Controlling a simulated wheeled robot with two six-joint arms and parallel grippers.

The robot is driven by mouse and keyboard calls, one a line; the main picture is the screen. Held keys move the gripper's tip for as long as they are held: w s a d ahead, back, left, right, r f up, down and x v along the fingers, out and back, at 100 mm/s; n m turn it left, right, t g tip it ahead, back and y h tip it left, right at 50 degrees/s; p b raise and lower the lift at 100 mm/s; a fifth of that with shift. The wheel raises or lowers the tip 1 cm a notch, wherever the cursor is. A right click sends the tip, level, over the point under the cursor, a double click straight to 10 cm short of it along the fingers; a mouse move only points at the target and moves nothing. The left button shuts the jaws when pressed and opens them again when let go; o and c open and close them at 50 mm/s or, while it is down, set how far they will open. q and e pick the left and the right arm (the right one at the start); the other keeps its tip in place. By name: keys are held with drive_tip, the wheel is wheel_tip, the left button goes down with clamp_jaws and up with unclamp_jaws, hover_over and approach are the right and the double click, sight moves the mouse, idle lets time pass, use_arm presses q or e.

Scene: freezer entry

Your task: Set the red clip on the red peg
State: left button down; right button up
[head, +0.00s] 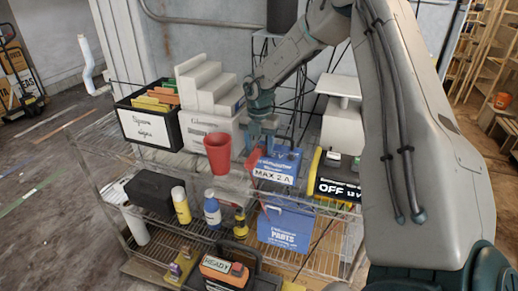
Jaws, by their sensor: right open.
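A small red piece (253,160), which may be the red clip, shows just below my right gripper at the left edge of a blue box labelled "MAX 2 A" (278,166). My right gripper (262,146) points down over the upper shelf, open, with its fingers close above the red piece; I cannot tell whether they touch it. I cannot make out a red peg for certain. A black and yellow unit labelled "OFF" (337,178) stands right of the blue box, with small parts on its top. My left gripper is out of view.
A red cup (217,150) stands left of my right gripper. A black bin with a white label (148,124) and white stepped blocks (207,85) stand behind it. The wire shelf below holds bottles (212,209) and a blue "PARTS" box (285,225).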

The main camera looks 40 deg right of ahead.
drive_tip(key=shift+d, duration=0.1)
drive_tip(key=shift+c, duration=1)
drive_tip(key=c, duration=0.9)
drive_tip(key=shift+r, duration=0.15)
drive_tip(key=shift+c, duration=0.2)
drive_tip(key=shift+r+b, duration=0.35)
wheel_tip(320, 180, up, 9)
drive_tip(key=b, duration=0.3)
wheel_tip(320, 180, up, 4)
drive_tip(key=p, duration=0.2)
hover_over(259, 149)
drive_tip(key=shift+w+d+r, duration=0.1)
drive_tip(key=shift+w+d, duration=0.3)
drive_tip(key=shift+w, duration=0.05)
